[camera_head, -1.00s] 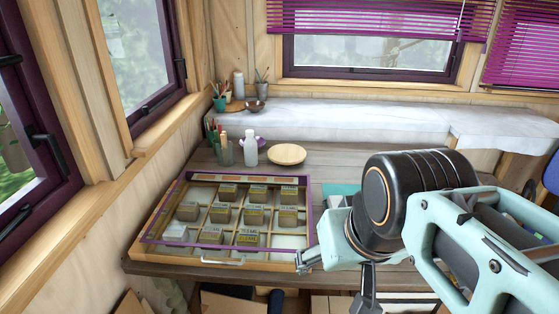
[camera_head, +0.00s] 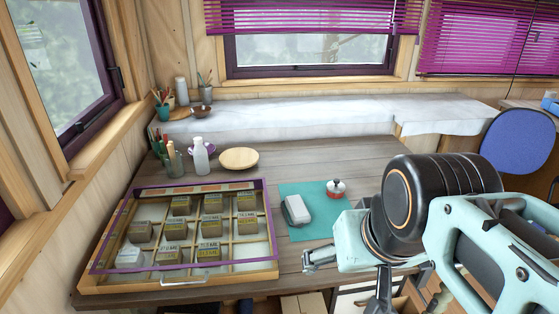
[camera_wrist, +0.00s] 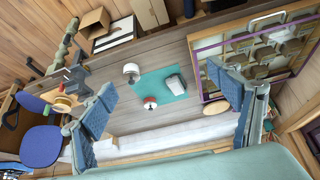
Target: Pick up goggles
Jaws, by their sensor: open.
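A purple-framed display case (camera_head: 184,280) with small labelled blocks fills the table's left front. A wooden plate (camera_head: 239,158), a white bottle (camera_head: 200,155) and cups stand behind it. A white round object (camera_wrist: 131,70) is beside the mat. A blue chair (camera_head: 517,140) stands right.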

